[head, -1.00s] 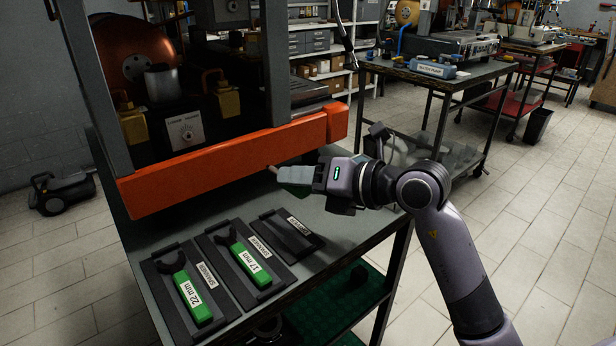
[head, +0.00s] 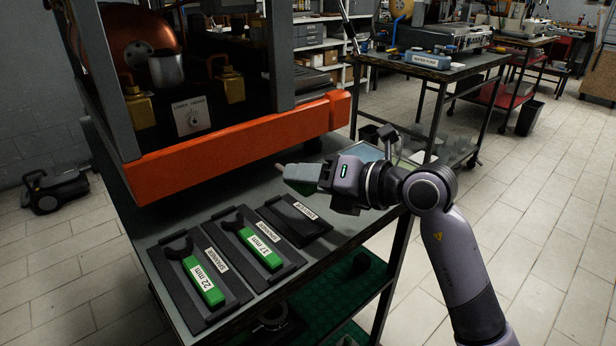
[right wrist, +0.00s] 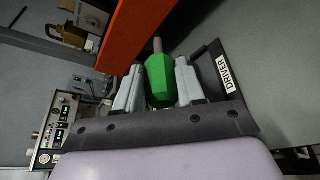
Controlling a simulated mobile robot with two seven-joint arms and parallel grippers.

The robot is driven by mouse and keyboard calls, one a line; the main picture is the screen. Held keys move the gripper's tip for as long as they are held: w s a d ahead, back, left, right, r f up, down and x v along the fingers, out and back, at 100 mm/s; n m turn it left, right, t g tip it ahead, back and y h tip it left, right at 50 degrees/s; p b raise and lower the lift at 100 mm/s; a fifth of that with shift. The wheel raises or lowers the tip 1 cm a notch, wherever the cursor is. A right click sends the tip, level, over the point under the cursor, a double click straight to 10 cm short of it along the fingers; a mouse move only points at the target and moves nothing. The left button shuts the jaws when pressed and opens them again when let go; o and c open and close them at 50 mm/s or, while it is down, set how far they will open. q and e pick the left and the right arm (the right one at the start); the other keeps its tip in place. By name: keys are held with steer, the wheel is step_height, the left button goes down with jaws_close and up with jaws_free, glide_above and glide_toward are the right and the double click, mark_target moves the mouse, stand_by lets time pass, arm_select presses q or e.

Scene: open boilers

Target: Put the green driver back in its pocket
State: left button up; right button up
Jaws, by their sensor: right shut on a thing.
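My right gripper (head: 303,176) is shut on the green driver (right wrist: 158,80). The driver's green handle sits between the two grey fingers in the right wrist view, with its shaft pointing away. In the head view the fingers hide most of the handle, and only the shaft tip (head: 281,167) shows clearly. The driver's pocket is in the black tray (head: 318,226) labelled DRIVER, lying on the bench just below the gripper in the picture. That tray also shows in the right wrist view (right wrist: 213,60), right of the fingers. The left gripper is not in view.
Two black trays with green spanners, 22 mm (head: 204,281) and 17 mm (head: 260,248), lie left of the DRIVER tray. The boiler's orange front beam (head: 235,142) stands behind the trays, close to the gripper. The bench's right edge lies under my arm.

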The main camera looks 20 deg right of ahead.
step_height(320, 180, down, 4)
steer(key=b, duration=0.2)
steer(key=shift+b, duration=0.4)
steer(key=shift+f+b, duration=0.4)
steer(key=shift+f, duration=0.35)
steer(key=o, duration=1.2)
steer(key=shift+o, duration=0.2)
